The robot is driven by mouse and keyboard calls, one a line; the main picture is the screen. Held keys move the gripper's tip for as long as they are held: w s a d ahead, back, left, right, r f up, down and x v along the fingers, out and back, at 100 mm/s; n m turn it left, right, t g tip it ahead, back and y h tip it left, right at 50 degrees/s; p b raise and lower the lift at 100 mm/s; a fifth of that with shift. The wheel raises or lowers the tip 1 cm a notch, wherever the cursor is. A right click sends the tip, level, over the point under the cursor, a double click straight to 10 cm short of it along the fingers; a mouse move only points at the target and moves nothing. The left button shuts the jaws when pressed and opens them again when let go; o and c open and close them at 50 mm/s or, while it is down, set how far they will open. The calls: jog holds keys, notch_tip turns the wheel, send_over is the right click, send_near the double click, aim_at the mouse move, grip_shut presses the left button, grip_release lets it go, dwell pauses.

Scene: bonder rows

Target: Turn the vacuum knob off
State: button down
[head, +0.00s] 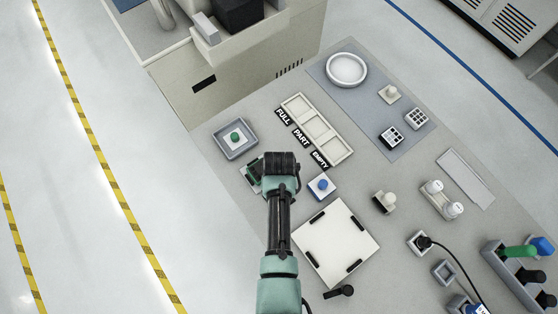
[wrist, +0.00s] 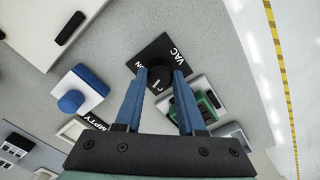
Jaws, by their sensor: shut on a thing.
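The vacuum knob (wrist: 160,78) is a round black knob on a dark square plate marked VAC (wrist: 165,52) in the wrist view. Part of another white marking, apparently "ON", shows at the plate's left side. My gripper (wrist: 160,74) has its two blue fingers on either side of the knob and is shut on it. The way the knob's pointer faces is hard to tell. In the head view my gripper (head: 281,163) is over the bench, and its wrist hides the knob and plate.
Close by are a blue button on a white block (head: 321,186), a green item (head: 250,174) and a grey tray with a green button (head: 235,138). A white board with black corner strips (head: 336,243) lies nearer. Compartments labelled FULL, PART, EMPTY (head: 318,128) stand behind.

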jog(key=n, duration=0.5)
jog(key=shift+p, duration=0.35)
jog(key=shift+n, duration=0.4)
jog(key=c, duration=0.5)
grip_release()
jog(key=shift+r, duration=0.15)
notch_tip(320, 180, up, 13)
jog(key=shift+b, duration=0.4)
